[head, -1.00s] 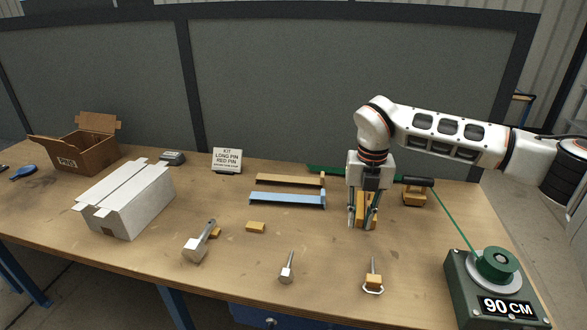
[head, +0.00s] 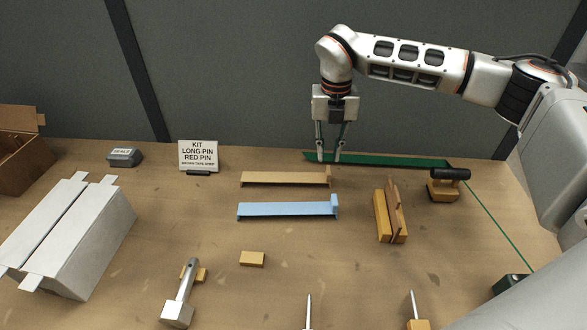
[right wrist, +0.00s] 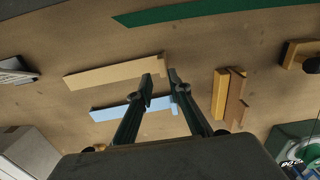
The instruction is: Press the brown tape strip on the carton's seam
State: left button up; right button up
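The white carton (head: 88,245) stands at the left of the bench. Its two long top flaps lie side by side with a narrow dark seam (head: 44,226) between them. A tan-brown strip (head: 283,180) with a small raised tab at its right end lies mid-bench, behind a blue strip (head: 285,209). My right gripper (head: 329,158) points down with its fingers apart and nothing between them. In the head view its tips overlap the green strip, just behind the tan strip's tab. In the right wrist view the tan strip (right wrist: 112,75) lies beyond the fingertips (right wrist: 160,76). My left gripper is not in view.
A kit sign (head: 198,156) and grey box (head: 125,157) stand at the back. A green strip (head: 395,161) lies behind the gripper. A wooden block with a brown slab (head: 391,216) and a black-handled block (head: 444,187) are at right. Metal tools and a small block (head: 252,258) lie in front.

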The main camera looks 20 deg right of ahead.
aim_at(329, 169)
jog(key=shift+s+f, duration=0.25)
jog(key=shift+f, duration=0.65)
jog(key=f, duration=0.2)
jog(key=f+p, duration=0.1)
jog(key=f, duration=0.2)
jog(key=shift+w+d, duration=0.15)
jog(key=shift+d, duration=0.05)
grip_shut()
